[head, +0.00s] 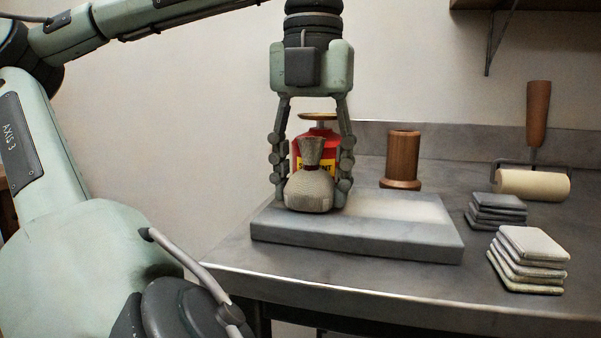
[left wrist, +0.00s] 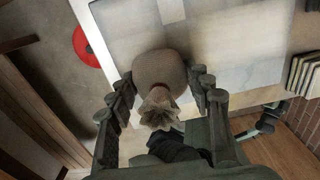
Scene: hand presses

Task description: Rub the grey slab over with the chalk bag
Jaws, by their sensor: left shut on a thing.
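The chalk bag (head: 308,191), a pale rounded cloth bag with a gathered neck, is upright between the fingers of my left gripper (head: 311,196). The gripper points straight down and is shut on the bag's sides. The bag appears to rest on the left part of the grey slab (head: 355,243), which lies flat on the bench. The slab's top has a whitish area toward the right. In the left wrist view the bag (left wrist: 160,72) sits between the fingers over the slab (left wrist: 230,45), whose top shows paler patches. My right gripper is not in view.
A red tin (head: 318,135) with a yellow label stands behind my left gripper. A wooden cylinder (head: 403,160), a roller (head: 532,185), a dark pad stack (head: 497,211) and a pale pad stack (head: 529,259) stand to the right. The metal bench (head: 330,279) has its front edge near the slab.

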